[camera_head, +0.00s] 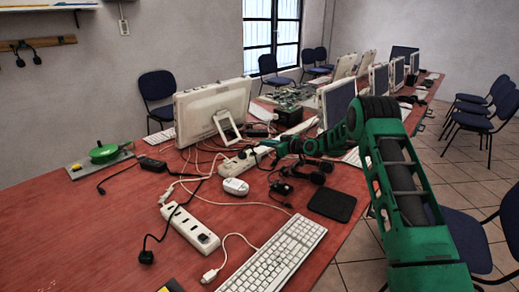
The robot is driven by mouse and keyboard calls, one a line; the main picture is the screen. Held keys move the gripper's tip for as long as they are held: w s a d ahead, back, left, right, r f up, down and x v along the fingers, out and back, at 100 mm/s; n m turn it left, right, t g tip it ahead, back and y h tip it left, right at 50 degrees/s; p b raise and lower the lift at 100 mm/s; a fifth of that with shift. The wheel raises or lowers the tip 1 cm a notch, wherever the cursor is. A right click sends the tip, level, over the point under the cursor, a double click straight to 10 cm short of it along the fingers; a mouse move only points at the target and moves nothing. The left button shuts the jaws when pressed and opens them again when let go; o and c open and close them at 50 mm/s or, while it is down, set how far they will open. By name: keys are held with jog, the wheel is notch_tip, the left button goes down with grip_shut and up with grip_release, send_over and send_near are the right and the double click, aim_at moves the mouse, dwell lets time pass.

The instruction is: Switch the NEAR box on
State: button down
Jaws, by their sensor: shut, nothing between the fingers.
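The near box, a white power strip (190,228), lies on the red table at front left-centre. It has dark sockets and a darker patch near its front-right end. Its switch is too small to read as on or off. A second white power strip (240,162) lies farther back, with plugs and cables around it. My green arm reaches in from the right. My gripper (266,146) is shut and empty at the right end of the farther strip, away from the near box. I cannot tell whether it touches that strip.
Cables cross the red table (70,240) around both strips. A white mouse (235,186), a keyboard (275,258), a black pad (331,204) and a loose black plug (146,257) lie nearby. A monitor (213,108) stands behind. The table's left front is mostly clear.

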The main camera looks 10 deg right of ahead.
jog(key=v, duration=0.6)
jog(key=shift+s+d, duration=0.15)
jog(key=shift+r, duration=0.25)
jog(key=s+d+r+m+g+h, duration=0.25)
jog(key=s+d, duration=0.25)
jog(key=s, duration=0.6)
jog(key=s+d+r+m+g+h, duration=0.25)
jog(key=s+d+r, duration=0.2)
jog(key=s, duration=0.55)
jog(key=s+d+r+m+g+h, duration=0.25)
jog(key=s+d, duration=0.25)
jog(key=s, duration=0.6)
jog(key=s+f+m+g+h, duration=0.1)
jog(key=s+m+g, duration=0.3)
jog(key=s, duration=3.2)
jog(key=d+m, duration=0.1)
jog(key=m, duration=0.2)
jog(key=shift+f+h, duration=0.15)
jog(key=shift+h, duration=0.2)
jog(key=shift+g, duration=0.25)
